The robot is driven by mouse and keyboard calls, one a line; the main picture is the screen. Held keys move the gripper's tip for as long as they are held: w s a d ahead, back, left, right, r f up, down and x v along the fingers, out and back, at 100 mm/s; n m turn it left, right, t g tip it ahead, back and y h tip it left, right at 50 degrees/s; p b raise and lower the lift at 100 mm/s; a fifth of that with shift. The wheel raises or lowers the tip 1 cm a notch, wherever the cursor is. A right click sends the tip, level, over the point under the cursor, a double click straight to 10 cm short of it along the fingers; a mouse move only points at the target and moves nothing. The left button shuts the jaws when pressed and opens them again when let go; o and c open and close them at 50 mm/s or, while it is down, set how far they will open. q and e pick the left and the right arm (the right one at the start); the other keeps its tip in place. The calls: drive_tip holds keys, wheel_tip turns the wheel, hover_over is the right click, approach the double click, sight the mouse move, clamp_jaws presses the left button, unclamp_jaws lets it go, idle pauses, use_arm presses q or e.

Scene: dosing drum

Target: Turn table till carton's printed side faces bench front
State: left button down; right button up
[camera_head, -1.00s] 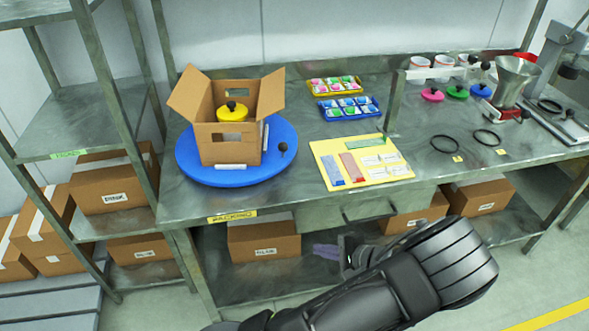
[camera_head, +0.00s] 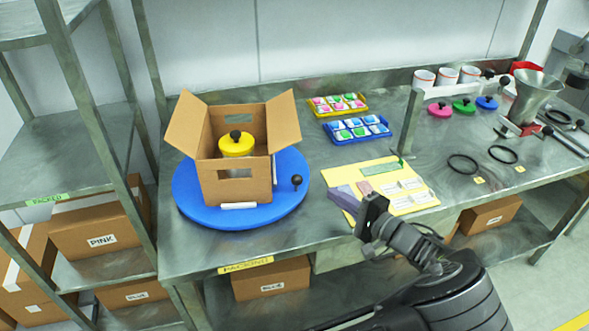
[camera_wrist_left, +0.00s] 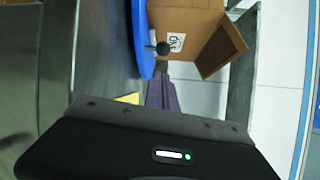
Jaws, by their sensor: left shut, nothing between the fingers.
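The open brown carton (camera_head: 236,186) stands on the round blue turntable (camera_head: 185,203), with a yellow lidded tub (camera_head: 236,145) inside. Its front face shows a hand hole and no print. In the left wrist view, the carton (camera_wrist_left: 186,17) shows a white printed label (camera_wrist_left: 174,41) on the side near the black knob (camera_wrist_left: 163,48). In the head view this knob (camera_head: 296,181) stands at the turntable's right edge. My left gripper (camera_head: 341,196) is shut and empty, to the right of the knob and apart from it, by the yellow mat's near-left corner. My right gripper is out of view.
The yellow mat (camera_head: 425,205) holds cards and strips. Blue (camera_head: 358,130) and yellow (camera_head: 337,105) trays stand behind it. Black rings (camera_head: 462,164), coloured lids and a metal hopper (camera_head: 535,95) are at right. A metal shelf (camera_head: 60,150) with boxes stands close at left.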

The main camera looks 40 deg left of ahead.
use_arm(q)
drive_tip(key=shift+a, duration=0.1)
drive_tip(key=shift+d, duration=0.25)
drive_tip(key=shift+w+a+f+p, duration=0.1)
drive_tip(key=shift+w+a+p, duration=0.2)
drive_tip(key=shift+a, duration=1.35)
drive_tip(key=shift+w+a+f+p, duration=0.1)
drive_tip(key=shift+w+a+p, duration=0.15)
drive_tip(key=shift+a, duration=1.45)
drive_tip(key=shift+w+a+f+p, duration=0.1)
drive_tip(key=shift+w+a+p, duration=0.2)
drive_tip(key=shift+a, duration=1.35)
drive_tip(key=shift+s, duration=0.1)
